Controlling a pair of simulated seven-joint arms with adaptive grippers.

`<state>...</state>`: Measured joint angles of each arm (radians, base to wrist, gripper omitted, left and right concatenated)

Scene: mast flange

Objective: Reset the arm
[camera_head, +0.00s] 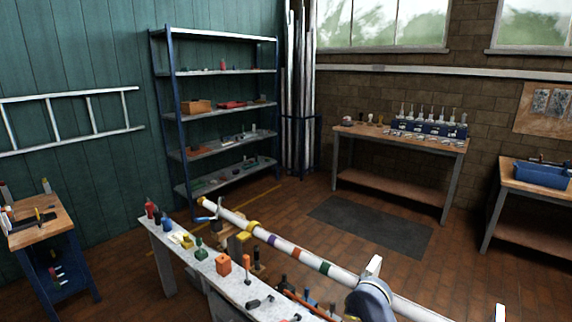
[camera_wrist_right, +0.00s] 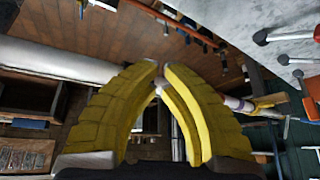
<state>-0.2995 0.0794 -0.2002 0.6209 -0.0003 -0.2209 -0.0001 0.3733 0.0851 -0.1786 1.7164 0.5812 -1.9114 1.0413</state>
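My left gripper is not seen.
The front bench (camera_head: 160,232) carries small coloured items, including an orange block (camera_head: 223,264). A shelf rack (camera_head: 215,113), a back workbench (camera_head: 400,140), a left side bench (camera_head: 40,230) and a blue bin (camera_head: 543,175) surround it. Floor around the dark mat (camera_head: 370,226) is clear.

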